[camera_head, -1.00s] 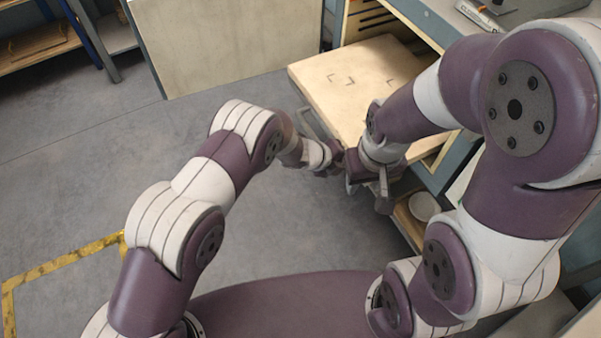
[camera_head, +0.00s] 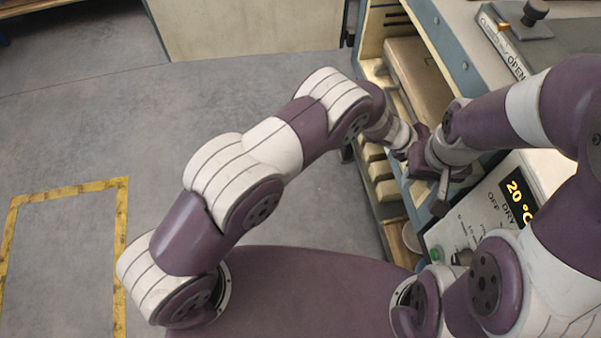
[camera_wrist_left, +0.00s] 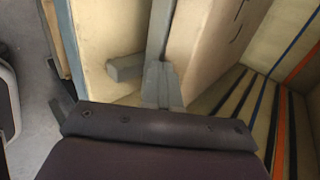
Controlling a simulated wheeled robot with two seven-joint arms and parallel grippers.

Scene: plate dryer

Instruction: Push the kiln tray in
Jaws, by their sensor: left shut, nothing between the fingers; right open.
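The kiln tray (camera_head: 418,75) is a pale, flat board inside the open front of the kiln (camera_head: 440,45), at the upper right of the head view. In the left wrist view the tray's pale surface (camera_wrist_left: 205,45) fills the upper middle, with a grey bar along its edge. My left gripper (camera_wrist_left: 160,85) is shut and empty, its fingertips up against or very close to that bar; contact cannot be told. In the head view its fingers are hidden among the two wrists. My right gripper (camera_head: 441,190) is open and empty, beside the kiln's control panel.
The control panel (camera_head: 500,215) with a lit display is close to my right arm. Shelves with pale blocks (camera_head: 380,175) stand below the tray opening. A pale panel (camera_head: 250,28) stands at the back. The grey floor (camera_head: 90,130) at left is clear, with yellow tape.

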